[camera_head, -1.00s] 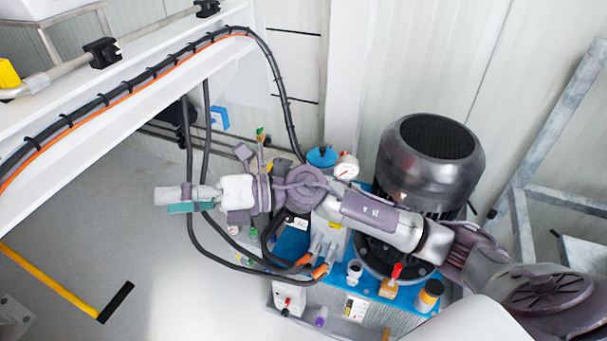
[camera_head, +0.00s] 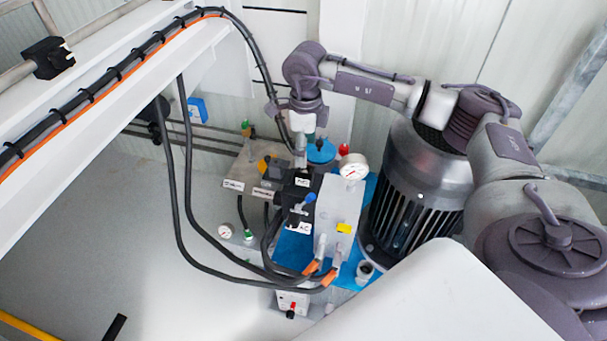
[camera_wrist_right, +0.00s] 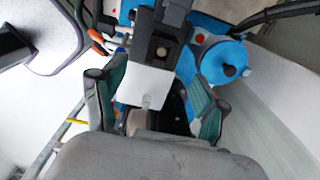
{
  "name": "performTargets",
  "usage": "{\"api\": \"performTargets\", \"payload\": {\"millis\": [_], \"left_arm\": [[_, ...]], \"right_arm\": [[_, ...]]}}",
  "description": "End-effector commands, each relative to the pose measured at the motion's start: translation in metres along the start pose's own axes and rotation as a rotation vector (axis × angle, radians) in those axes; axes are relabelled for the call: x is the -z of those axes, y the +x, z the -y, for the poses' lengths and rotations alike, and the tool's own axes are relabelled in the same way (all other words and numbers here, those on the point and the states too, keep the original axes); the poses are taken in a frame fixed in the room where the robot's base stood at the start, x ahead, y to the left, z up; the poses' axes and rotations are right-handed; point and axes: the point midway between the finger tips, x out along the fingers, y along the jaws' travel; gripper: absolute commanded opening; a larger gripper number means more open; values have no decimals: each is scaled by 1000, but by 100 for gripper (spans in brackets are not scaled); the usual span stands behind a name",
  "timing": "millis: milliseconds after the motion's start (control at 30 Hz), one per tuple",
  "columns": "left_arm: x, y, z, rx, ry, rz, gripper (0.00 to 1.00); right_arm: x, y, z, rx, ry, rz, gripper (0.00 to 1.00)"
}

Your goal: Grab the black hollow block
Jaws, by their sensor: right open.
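A black block (camera_wrist_right: 162,47) with a square hole in its face shows in the right wrist view, at top centre. In the head view, a black block (camera_head: 297,183) sits on the pump unit, left of the gauge; I take it for the same one, though its hole is not clear there. My right gripper (camera_wrist_right: 157,80) is open and empty, its two fingers spread to either side with the block ahead between them. In the head view the right gripper (camera_head: 300,157) points down just above the block, its fingers mostly hidden. My left gripper is not in view.
A pressure gauge (camera_head: 353,166) and a large dark motor (camera_head: 418,185) stand right of the block. A blue round cap (camera_head: 320,151) is close behind it; it also shows in the wrist view (camera_wrist_right: 229,71). Black hoses (camera_head: 190,225) hang at the left.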

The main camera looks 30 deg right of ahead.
Motion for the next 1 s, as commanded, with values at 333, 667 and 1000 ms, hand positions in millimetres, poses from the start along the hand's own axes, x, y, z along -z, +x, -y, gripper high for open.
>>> {"api": "performTargets", "payload": {"millis": [333,667,1000], "left_arm": [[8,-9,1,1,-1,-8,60],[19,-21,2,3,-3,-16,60],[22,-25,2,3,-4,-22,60]], "right_arm": [[-1,38,0,-2,0,1,73],[-1,82,1,-3,-1,1,73],[-1,86,1,-2,-1,3,65]]}}
